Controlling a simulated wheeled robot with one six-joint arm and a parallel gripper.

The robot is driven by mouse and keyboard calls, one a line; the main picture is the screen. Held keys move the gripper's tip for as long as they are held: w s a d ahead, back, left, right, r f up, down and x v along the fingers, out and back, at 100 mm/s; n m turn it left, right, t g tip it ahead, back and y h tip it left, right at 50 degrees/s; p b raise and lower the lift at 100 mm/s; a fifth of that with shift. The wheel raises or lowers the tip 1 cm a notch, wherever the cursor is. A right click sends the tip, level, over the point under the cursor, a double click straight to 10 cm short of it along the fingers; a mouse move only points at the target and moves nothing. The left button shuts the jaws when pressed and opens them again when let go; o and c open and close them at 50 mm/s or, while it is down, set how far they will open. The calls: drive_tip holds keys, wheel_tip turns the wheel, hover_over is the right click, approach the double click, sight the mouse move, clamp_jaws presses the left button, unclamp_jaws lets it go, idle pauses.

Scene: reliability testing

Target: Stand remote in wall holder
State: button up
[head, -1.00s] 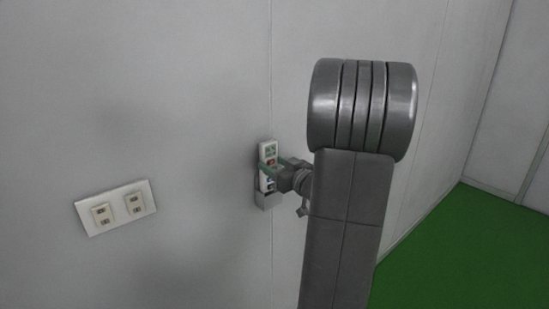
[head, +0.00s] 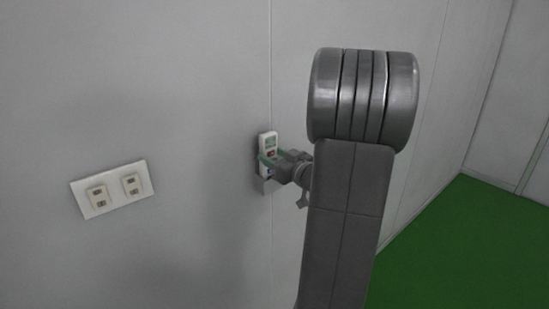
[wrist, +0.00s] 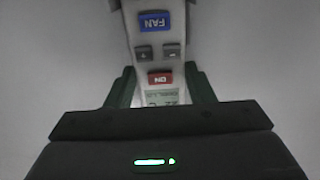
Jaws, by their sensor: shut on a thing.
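The white remote (head: 269,140) is upright against the wall, with its display end up. My gripper (head: 266,160) is shut on it from the right, one finger on each side. In the wrist view the remote (wrist: 158,55) appears upside down between the two green-dark fingers (wrist: 160,88), with a blue FAN button and a red ON button showing. The small grey wall holder (head: 271,186) is directly below the remote. The remote's lower end meets the holder, and its bottom edge is hidden there. How deep it sits cannot be told.
My arm covers the right middle of the head view. The wall around the holder is otherwise bare, and green floor (head: 450,245) is open at the right.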

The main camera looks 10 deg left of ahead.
drive_tip(key=o, duration=1.2)
drive_tip(key=shift+s+d+b, duration=0.3)
drive_tip(key=shift+d, duration=0.2)
drive_tip(key=b+v, duration=0.4)
drive_tip(key=v, duration=0.8)
drive_tip(key=shift+s+d, duration=0.2)
drive_tip(key=shift+s, duration=0.15)
drive_tip(key=p+x, duration=0.5)
drive_tip(key=x, duration=0.9)
drive_tip(key=shift+w+r, duration=0.1)
drive_tip(key=shift+r, duration=0.05)
drive_tip(key=shift+d, duration=0.1)
